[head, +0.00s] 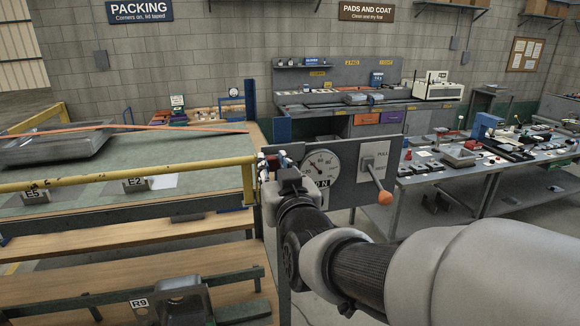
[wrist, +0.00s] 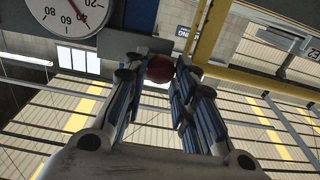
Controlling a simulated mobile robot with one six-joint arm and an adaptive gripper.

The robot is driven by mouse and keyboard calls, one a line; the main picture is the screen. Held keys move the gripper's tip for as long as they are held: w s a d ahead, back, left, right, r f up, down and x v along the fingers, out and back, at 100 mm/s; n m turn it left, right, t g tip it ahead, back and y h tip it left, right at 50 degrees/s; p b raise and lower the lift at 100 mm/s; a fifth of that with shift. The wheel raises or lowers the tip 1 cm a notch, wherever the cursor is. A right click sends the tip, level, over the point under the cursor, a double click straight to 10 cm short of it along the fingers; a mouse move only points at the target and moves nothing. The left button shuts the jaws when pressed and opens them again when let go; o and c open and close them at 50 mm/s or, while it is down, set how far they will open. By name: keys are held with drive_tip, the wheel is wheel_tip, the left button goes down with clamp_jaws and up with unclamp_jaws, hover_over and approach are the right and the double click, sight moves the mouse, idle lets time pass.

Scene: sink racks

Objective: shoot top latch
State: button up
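My gripper (head: 268,160) is at the left edge of a grey upright panel (head: 345,185), at the end of the yellow rail. In the wrist view its two blue-padded fingers (wrist: 162,72) stand on either side of a dark red round knob (wrist: 158,69). No clear gap shows between fingertips and knob, so the gripper looks shut on it. The knob's stem and whatever latch it belongs to are hidden. In the head view, my wrist covers the panel's lower left and most of its lettering.
A dial gauge (head: 321,166) and a MAX plate (head: 374,160) with an orange-knobbed lever (head: 384,196) are on the panel, right of my gripper. The yellow rail (head: 120,177) runs left before a green-topped table holding a metal tray (head: 55,148). Benches stand behind right.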

drive_tip(key=o, duration=0.5)
drive_tip(key=shift+a, duration=0.25)
drive_tip(key=shift+d, duration=0.1)
drive_tip(key=v, duration=1.2)
drive_tip(key=shift+r, duration=0.1)
